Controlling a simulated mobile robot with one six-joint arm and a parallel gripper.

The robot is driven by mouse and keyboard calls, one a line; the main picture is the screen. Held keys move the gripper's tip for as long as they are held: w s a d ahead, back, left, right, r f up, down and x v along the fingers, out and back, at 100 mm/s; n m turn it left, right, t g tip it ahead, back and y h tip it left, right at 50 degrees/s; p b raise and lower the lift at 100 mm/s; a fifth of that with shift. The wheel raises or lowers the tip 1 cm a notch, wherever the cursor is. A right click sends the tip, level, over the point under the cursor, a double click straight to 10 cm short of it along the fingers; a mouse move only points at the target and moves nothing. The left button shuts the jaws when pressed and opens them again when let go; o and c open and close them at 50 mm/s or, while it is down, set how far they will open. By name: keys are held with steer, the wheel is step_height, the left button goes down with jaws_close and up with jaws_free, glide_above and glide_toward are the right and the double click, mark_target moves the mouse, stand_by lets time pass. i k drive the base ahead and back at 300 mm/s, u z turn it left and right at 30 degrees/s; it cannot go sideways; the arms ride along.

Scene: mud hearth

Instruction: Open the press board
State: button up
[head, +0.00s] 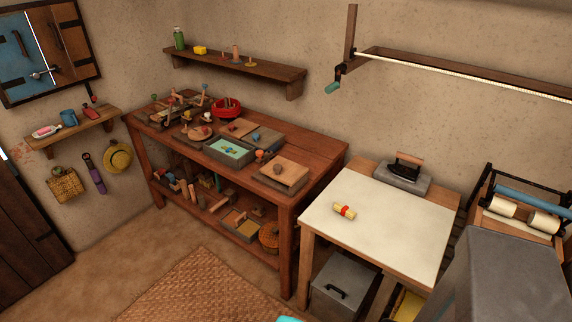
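No thing in view is clearly marked as the press board. A flat wooden board (291,178) lies at the right end of the workbench, on top of a greyish slab or box, with a small brown lump (277,169) on it. It looks closed flat, but I cannot tell whether it is hinged. A pale-topped table (390,235) stands to the right of the workbench. A flat iron (407,163) rests on a grey block at its back edge, and a yellow roll with a red band (344,211) lies on its top.
The wooden workbench (318,150) carries a grey tray (229,151), a red bowl (226,107) and several small things. A woven mat (205,285) lies on open floor in front. A grey box (343,285) sits under the pale table. A roller device (520,213) stands at right.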

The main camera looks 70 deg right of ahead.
mark_target(288, 173)
steer(key=u, duration=0.05)
steer(key=i, duration=1)
steer(key=z, duration=0.05)
